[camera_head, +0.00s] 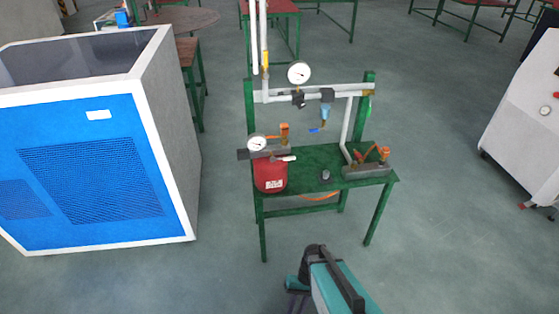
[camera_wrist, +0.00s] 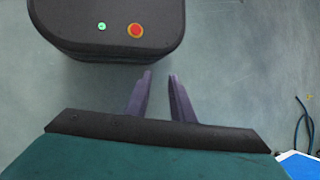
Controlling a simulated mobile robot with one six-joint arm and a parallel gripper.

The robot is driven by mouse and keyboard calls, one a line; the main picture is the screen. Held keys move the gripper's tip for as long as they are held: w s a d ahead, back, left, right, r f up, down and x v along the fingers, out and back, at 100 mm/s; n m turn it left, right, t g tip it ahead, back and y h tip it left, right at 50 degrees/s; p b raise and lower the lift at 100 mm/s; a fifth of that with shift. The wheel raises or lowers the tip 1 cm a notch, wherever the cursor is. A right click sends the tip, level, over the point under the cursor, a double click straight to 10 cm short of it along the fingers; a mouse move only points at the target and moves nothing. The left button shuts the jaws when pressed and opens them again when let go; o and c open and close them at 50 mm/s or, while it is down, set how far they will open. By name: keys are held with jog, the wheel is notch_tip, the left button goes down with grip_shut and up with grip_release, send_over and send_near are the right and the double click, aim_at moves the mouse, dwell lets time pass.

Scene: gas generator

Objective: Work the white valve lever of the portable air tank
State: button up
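The portable air tank (camera_head: 270,177) is small and red, with a pale label. It is at the front left of a green workbench (camera_head: 325,160). A round white gauge (camera_head: 257,142) sits above it. The white valve lever (camera_head: 287,158) shows as a small pale bar at the tank's top right; its exact setting is too small to tell. My gripper (camera_wrist: 158,75) is in the wrist view, its two dark fingers apart with nothing between them. In the head view my arm is at the bottom, well short of the bench. The tank is not in the wrist view.
A large blue and white cabinet (camera_head: 90,150) stands left of the bench. A pale machine (camera_head: 525,125) is at the right edge. The bench carries pipes, another gauge (camera_head: 299,73) and orange-handled valves (camera_head: 375,155). Grey floor (camera_head: 440,235) is clear right of the bench.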

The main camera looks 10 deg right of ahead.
jog(key=w+a+r+t+y+b, duration=0.25)
jog(key=w+y, duration=0.25)
jog(key=w, duration=1)
jog(key=n+t+y+b, duration=0.4)
jog(key=t+y+b, duration=0.35)
jog(key=y, duration=0.35)
send_near(285, 159)
jog(key=d, duration=0.2)
jog(key=shift+w+f+t, duration=0.1)
jog(key=shift+f+t, duration=0.25)
jog(key=shift+t, duration=0.05)
jog(key=shift+a, duration=0.15)
jog(key=shift+p+x, duration=1.35)
jog(key=shift+x, duration=5.45)
jog(key=shift+w+f, duration=0.1)
jog(key=shift+c, duration=0.2)
